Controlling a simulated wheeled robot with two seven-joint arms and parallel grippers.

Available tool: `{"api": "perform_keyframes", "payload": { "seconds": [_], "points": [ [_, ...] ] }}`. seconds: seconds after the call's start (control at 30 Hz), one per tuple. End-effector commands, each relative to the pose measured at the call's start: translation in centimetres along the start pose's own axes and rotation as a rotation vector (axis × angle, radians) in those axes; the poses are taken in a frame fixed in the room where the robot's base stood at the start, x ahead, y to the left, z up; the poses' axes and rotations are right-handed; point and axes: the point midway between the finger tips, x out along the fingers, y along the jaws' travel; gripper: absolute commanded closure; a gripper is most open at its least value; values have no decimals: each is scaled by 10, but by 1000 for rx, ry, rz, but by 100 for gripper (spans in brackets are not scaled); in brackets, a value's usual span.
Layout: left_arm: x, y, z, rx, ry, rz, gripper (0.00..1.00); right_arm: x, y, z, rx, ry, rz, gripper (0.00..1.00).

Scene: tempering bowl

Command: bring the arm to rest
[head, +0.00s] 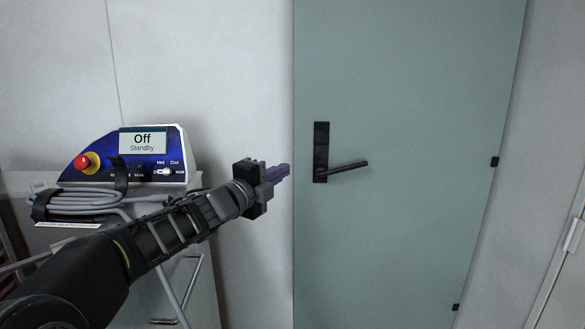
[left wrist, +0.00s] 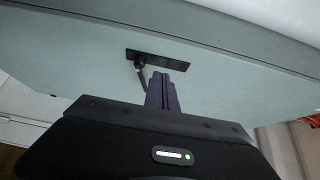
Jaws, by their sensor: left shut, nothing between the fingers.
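My left arm comes in from the lower left in the head view and reaches toward the middle. My left gripper (head: 283,171) is shut and empty, with its fingers pointing right toward the edge of the grey-green door. It also shows in the left wrist view (left wrist: 162,80), fingers together, with the door's handle beyond them. No object is held. My right gripper is in neither view.
The grey-green door (head: 410,230) with a black handle (head: 345,167) looks closed. At left, a blue control unit (head: 142,175) reads "Off Standby", with a red knob (head: 81,162) and coiled grey cable (head: 85,203), on a grey cabinet behind my arm.

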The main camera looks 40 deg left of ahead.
Motion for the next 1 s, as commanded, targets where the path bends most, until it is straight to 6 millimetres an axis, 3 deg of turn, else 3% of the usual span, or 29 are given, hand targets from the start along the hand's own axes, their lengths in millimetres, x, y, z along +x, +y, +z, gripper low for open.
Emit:
{"api": "perform_keyframes", "payload": {
  "seconds": [0.67, 0.83, 0.93, 1.0],
  "points": [
    [-6, 0, 1, -3, 1, 0, 100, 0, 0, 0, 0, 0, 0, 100],
    [-6, 1, 5, -126, -18, -6, 100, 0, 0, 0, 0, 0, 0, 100],
    [-3, 19, 4, -355, -48, -2, 100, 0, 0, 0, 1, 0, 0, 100],
    [9, 57, -6, -552, -67, 43, 100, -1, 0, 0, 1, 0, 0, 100]
  ]
}}
